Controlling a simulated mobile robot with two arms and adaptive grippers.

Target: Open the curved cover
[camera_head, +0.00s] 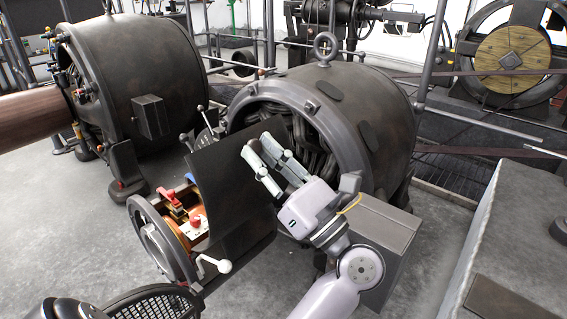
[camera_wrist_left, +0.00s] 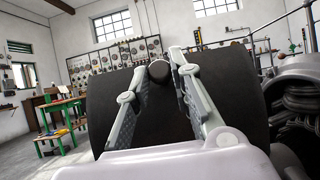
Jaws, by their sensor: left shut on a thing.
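The curved cover (camera_head: 222,172) is a dark, bent metal panel in front of the near dynamo (camera_head: 335,95). In the head view it stands between the dynamo's ring-shaped end and the round end frame, with windings (camera_head: 312,135) visible through the gap behind it. My left gripper (camera_head: 258,149) is at the cover's upper right edge. In the left wrist view its fingers (camera_wrist_left: 172,62) close around a round dark knob (camera_wrist_left: 158,71) on the cover (camera_wrist_left: 232,85), which fills the middle of that view. The fingertips partly hide the knob. My right gripper is not in view.
A second dynamo (camera_head: 140,70) stands at the back left. A grey box (camera_head: 385,235) stands below my left wrist. Bare floor (camera_head: 75,225) shows on the left.

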